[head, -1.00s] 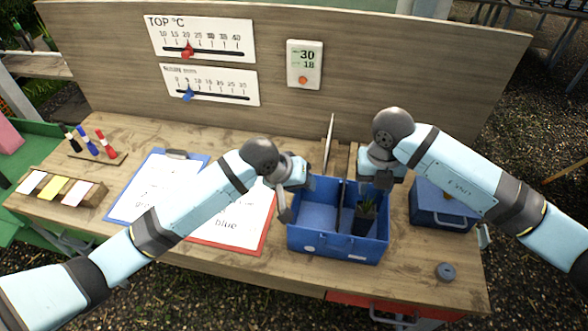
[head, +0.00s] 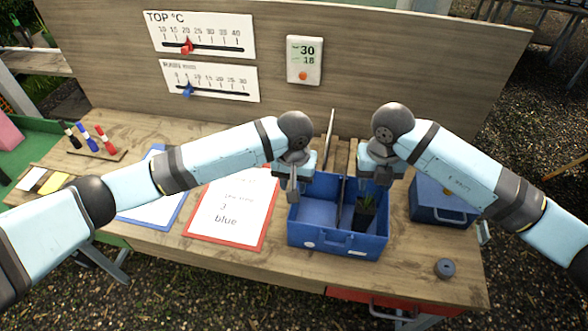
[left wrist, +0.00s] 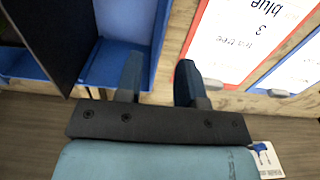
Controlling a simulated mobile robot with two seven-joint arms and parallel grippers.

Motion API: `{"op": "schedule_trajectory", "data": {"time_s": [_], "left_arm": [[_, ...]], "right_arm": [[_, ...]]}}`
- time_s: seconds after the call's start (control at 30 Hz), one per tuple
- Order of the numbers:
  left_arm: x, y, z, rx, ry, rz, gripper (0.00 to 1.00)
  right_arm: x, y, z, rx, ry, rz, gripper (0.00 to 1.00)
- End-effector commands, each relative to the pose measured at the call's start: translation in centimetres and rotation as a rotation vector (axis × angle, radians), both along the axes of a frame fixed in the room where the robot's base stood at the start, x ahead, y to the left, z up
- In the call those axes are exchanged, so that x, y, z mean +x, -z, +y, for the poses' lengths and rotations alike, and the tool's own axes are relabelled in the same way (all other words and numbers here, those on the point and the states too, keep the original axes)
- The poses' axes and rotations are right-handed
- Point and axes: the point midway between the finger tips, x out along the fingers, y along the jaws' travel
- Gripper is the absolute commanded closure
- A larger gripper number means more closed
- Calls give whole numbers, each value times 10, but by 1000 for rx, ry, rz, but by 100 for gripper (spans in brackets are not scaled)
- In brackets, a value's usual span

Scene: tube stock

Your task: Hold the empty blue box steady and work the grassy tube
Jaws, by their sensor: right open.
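The blue box (head: 340,244) stands on the bench with a divider down its middle. Its left compartment is empty. A dark pot with a grassy plant (head: 366,214), the likely grassy tube, is in its right compartment. My right gripper (head: 377,182) is open just above and behind the plant; its fingertips are partly hidden. My left gripper (head: 293,194) is at the box's left wall. In the left wrist view my left fingers (left wrist: 159,82) are apart, one on the box side (left wrist: 112,60) and one outside, with the wall's edge between them.
A closed blue case (head: 438,205) stands right of the box, and a grey disc (head: 445,268) lies on the bench. A red clipboard (head: 232,210) lies close left of the box. The tall back board (head: 380,80) rises behind.

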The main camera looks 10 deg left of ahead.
Motion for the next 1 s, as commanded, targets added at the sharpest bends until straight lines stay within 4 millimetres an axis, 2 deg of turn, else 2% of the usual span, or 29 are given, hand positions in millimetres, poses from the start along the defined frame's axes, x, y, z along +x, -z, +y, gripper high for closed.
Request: {"op": "schedule_trajectory", "data": {"time_s": [0.03, 0.2, 0.4, 0.6, 0.87, 1.0], "left_arm": [[0, 11, 1, 2, -1, 2, 65], [0, 44, 0, 2, 0, 1, 65], [0, 71, 0, 0, 0, 0, 65], [0, 81, 0, 0, 0, -1, 65], [0, 82, 0, -1, 1, -2, 65], [0, 82, 0, -1, 1, -2, 97]], "right_arm": [[0, 0, 0, 0, 0, 0, 57], [0, 0, 0, 0, 0, 0, 57], [0, 0, 0, 0, 0, 0, 57], [0, 0, 0, 0, 0, 0, 57], [0, 0, 0, 0, 0, 0, 57], [0, 0, 0, 0, 0, 0, 57]]}}
